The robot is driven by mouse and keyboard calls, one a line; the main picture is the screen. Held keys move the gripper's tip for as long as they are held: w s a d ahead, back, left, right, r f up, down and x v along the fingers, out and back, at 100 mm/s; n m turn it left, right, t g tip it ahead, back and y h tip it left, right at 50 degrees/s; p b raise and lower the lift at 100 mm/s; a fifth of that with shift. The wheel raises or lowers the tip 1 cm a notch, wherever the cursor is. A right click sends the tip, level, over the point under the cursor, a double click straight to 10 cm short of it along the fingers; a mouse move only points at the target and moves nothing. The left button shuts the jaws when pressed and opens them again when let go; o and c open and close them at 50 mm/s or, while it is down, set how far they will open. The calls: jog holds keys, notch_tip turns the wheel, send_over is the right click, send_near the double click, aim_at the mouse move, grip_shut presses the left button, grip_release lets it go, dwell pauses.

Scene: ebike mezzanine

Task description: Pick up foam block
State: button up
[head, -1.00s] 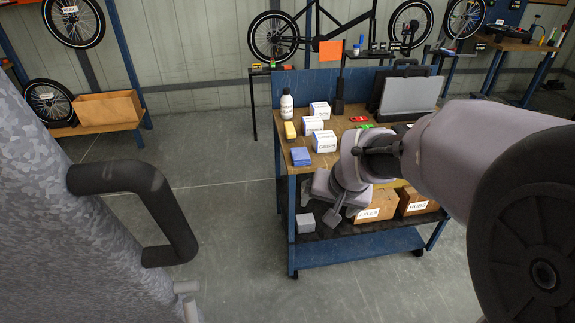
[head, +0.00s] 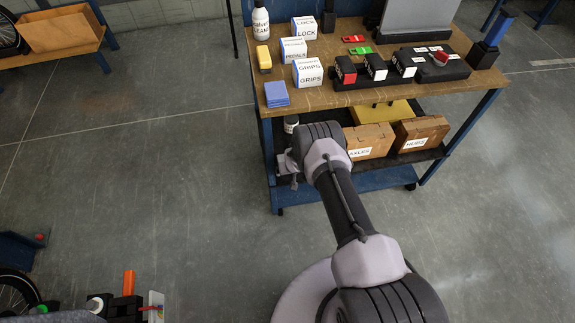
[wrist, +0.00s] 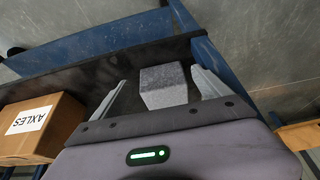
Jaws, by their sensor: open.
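The foam block (wrist: 164,86) is a grey, speckled block on the cart's dark lower shelf in the wrist view. My gripper (wrist: 160,84) is open, with one finger on each side of the block. A gap shows on both sides, so the block is not clamped. In the head view my gripper (head: 287,168) is at the left end of the lower shelf. There my arm and gripper hide the block.
An AXLES box (wrist: 40,127) stands left of the gripper in the wrist view; a HUBS box (head: 420,133) is beside it in the head view. A blue post (wrist: 200,48) rises close to the block. The worktop (head: 330,98) overhangs the shelf.

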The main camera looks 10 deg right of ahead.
jog(key=w+b, duration=0.2)
jog(key=w, duration=0.3)
jog(key=shift+f, duration=0.1)
jog(key=b+x, duration=0.5)
jog(key=shift+w+f, duration=0.1)
jog(key=shift+w, duration=0.15)
jog(key=shift+r, duration=0.25)
jog(key=c, duration=1)
